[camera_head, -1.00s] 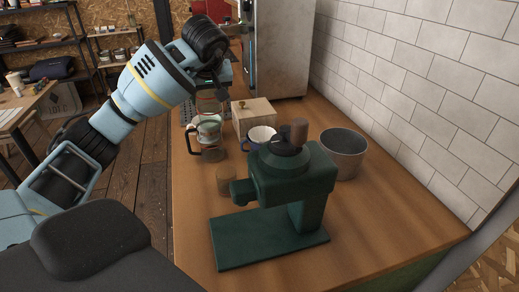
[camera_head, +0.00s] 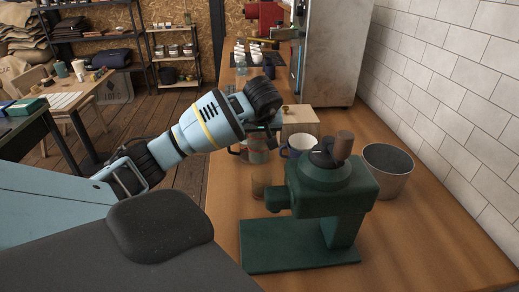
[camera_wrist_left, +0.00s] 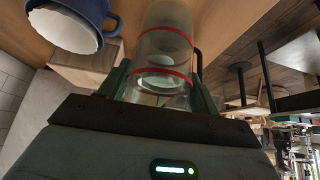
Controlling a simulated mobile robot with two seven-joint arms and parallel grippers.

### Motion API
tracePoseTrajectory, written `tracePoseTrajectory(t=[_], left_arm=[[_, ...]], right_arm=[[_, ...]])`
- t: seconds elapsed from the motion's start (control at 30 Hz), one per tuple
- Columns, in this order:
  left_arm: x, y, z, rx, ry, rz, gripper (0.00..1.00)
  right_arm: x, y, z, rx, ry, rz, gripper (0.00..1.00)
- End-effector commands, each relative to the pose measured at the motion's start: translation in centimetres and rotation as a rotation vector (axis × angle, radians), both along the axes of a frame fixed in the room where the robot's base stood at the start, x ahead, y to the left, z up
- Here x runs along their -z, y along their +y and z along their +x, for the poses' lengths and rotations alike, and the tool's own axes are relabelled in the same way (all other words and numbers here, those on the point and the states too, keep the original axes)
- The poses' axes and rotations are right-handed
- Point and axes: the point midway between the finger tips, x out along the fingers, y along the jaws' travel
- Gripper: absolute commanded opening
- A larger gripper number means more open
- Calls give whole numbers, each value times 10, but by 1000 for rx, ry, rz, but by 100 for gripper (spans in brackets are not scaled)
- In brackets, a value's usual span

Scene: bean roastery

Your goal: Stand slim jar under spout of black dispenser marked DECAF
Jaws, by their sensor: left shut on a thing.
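A clear slim jar with red bands (camera_wrist_left: 165,50) stands out between my left fingers in the left wrist view. My left gripper (camera_wrist_left: 160,85) is shut on it. In the head view my left gripper (camera_head: 272,128) is over the counter beside the wooden box, and it mostly hides the jar. A glass press with a black handle (camera_head: 256,152) is just below it; whether they touch I cannot tell. I cannot make out a black dispenser marked DECAF or its spout in either view. My right gripper is not in view.
A blue-and-white mug (camera_head: 298,146), a wooden box (camera_head: 301,121) and a steel bucket (camera_head: 387,172) are behind. A steel cabinet (camera_head: 335,55) stands farther back. The front right counter is clear.

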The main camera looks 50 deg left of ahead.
Motion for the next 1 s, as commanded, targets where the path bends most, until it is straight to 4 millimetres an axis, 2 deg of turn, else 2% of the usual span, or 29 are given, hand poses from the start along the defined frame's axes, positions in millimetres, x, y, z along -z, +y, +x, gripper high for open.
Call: tracePoseTrajectory(t=[0.1,0.47,0.7,1.0], left_arm=[[15,0,0,0,0,-2,37],[28,0,0,-1,-1,0,37],[58,0,0,0,-1,-1,37],[61,0,0,-1,-3,1,37]], right_arm=[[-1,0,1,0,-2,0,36],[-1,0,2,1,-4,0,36],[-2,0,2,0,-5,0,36],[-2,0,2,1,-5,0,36]])
